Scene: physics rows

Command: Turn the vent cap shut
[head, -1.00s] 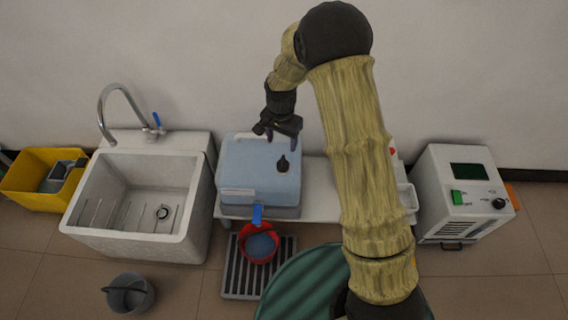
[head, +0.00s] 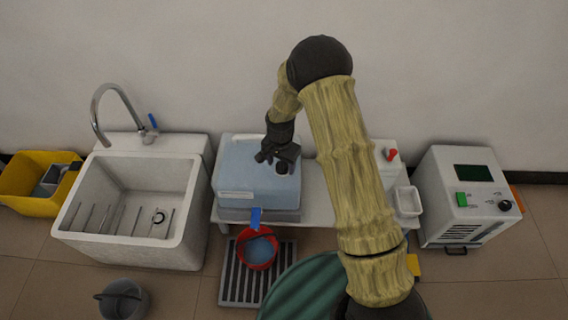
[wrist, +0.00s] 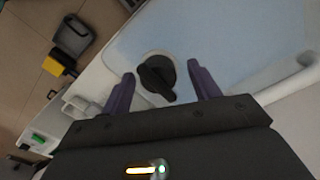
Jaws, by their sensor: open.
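The vent cap (wrist: 156,74) is a black round knob with a raised grip bar, on top of the pale blue container (head: 240,170). In the wrist view its bar points down and to the right. My gripper (wrist: 162,73) is open, with one purple finger on each side of the cap and a gap on both sides. In the head view my gripper (head: 268,158) is low over the container top, just left of the cap (head: 283,168), which is partly hidden. I cannot tell how far the fingers are above the cap.
The container stands on a white bench with its blue tap (head: 256,217) over a red bucket (head: 258,252) on a grate. A white sink (head: 135,210) is on the left. A white machine (head: 465,195) is on the right. A grey bucket (head: 122,299) stands on the floor.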

